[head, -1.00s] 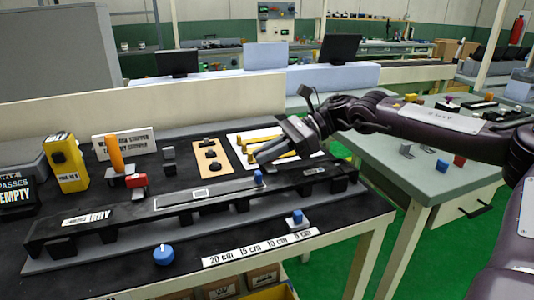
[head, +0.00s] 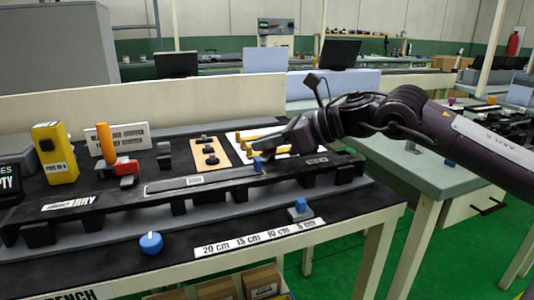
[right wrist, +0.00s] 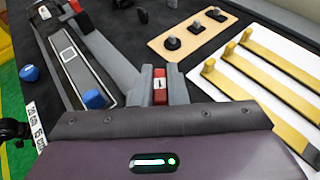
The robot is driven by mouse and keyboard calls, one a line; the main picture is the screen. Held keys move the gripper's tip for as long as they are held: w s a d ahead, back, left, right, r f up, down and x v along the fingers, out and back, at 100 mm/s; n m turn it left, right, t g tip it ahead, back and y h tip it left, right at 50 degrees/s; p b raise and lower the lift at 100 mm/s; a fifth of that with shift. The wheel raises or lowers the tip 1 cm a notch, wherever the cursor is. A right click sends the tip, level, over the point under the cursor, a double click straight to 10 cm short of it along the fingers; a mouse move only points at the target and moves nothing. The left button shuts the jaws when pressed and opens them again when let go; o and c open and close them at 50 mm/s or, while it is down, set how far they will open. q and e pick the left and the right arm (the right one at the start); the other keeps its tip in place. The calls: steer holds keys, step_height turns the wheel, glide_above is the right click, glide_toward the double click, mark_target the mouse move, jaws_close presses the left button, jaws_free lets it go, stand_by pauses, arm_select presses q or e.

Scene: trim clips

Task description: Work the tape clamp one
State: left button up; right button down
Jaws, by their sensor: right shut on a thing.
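In the head view this piece is hidden. A blue block (head: 257,164) sits on the rail; it also shows in the right wrist view (right wrist: 93,99). A red block (head: 126,167) stands beside an upright orange handle (head: 105,143). I cannot tell which part is the tape clamp. My left gripper is not in view.
A wooden board (head: 210,155) with grey pegs and a white board with yellow strips (right wrist: 283,67) lie behind the rail. A blue knob (head: 151,243), a small blue-topped piece (head: 300,206) and a length scale (head: 260,237) are in front. A yellow box (head: 55,153) stands left.

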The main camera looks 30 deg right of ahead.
steer(key=shift+f+m+h, duration=0.2)
steer(key=shift+m+h, duration=0.1)
steer(key=shift+h, duration=0.1)
steer(key=shift+r+m+t+h+b, duration=0.1)
steer(key=shift+m+t+h+b, duration=0.6)
steer(key=shift+m+h, duration=0.25)
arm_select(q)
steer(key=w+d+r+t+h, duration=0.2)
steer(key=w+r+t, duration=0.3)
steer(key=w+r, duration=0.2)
arm_select(e)
steer(key=shift+m+h, duration=0.25)
steer(key=m+t+h+p, duration=0.1)
steer(key=m+h, duration=0.1)
steer(key=shift+r+h+p, duration=0.1)
steer(key=shift+h+p, duration=0.2)
steer(key=shift+p, duration=0.05)
arm_select(q)
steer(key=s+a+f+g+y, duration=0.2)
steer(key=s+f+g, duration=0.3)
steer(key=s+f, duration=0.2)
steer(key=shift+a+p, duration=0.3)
steer(key=shift+p, duration=0.1)
arm_select(e)
steer(key=shift+m+h, duration=0.6)
steer(key=shift+m, duration=0.1)
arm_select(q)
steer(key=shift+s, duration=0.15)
